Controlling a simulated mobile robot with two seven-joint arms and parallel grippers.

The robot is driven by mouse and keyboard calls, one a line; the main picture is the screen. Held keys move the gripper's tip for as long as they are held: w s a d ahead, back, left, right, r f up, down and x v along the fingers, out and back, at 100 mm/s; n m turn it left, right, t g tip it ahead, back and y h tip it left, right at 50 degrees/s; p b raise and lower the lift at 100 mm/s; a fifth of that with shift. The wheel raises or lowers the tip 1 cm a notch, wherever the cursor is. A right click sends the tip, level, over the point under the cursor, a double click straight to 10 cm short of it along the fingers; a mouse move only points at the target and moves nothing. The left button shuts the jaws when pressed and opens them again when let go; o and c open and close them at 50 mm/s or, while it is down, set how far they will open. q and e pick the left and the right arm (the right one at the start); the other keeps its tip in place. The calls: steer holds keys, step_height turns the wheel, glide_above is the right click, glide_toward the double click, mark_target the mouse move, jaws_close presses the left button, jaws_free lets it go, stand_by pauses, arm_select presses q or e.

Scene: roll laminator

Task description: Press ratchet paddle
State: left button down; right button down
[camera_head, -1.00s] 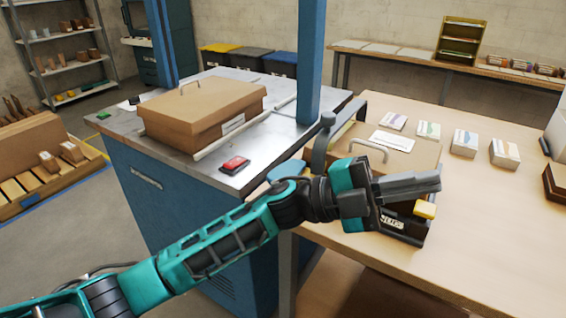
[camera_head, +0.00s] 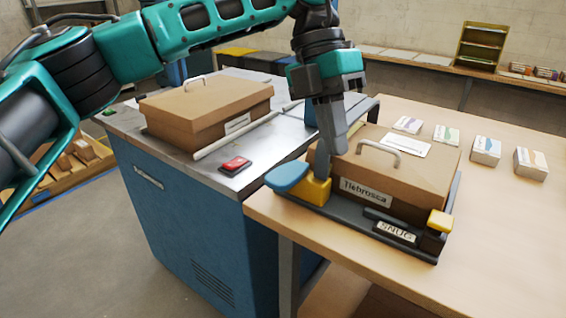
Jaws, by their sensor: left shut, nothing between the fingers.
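The blue rounded paddle (camera_head: 287,177) sticks out at the left end of a dark clamp frame (camera_head: 345,213) on the wooden table, beside a yellow block (camera_head: 314,191). A brown box (camera_head: 410,181) with a handle and name label sits in the frame. A plate reading SNUG (camera_head: 396,231) and a yellow tab (camera_head: 440,221) are at the frame's front right. My left gripper (camera_head: 336,148) is shut and empty, pointing down above and right of the paddle, near the box's left edge. Whether it touches the upright grey part (camera_head: 321,165) is unclear. My right gripper is out of view.
A metal-topped blue cabinet (camera_head: 185,225) stands left, carrying another brown box (camera_head: 205,112) and a red button (camera_head: 235,165). Several card stacks (camera_head: 486,150) lie behind the clamped box. The table's right side (camera_head: 510,240) is clear.

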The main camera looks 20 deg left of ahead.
mark_target(277, 178)
arm_select(q)
steer(key=w+a+r+n+t+y, duration=0.2)
steer(key=a+r+y, duration=0.1)
steer(key=a+r, duration=0.4)
steer(key=shift+w+a+y+b, duration=0.3)
steer(key=shift+w+a+y, duration=0.1)
steer(key=shift+a, duration=0.3)
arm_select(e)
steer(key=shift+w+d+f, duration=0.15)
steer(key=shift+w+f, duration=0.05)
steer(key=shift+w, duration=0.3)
arm_select(q)
steer(key=shift+f, duration=0.1)
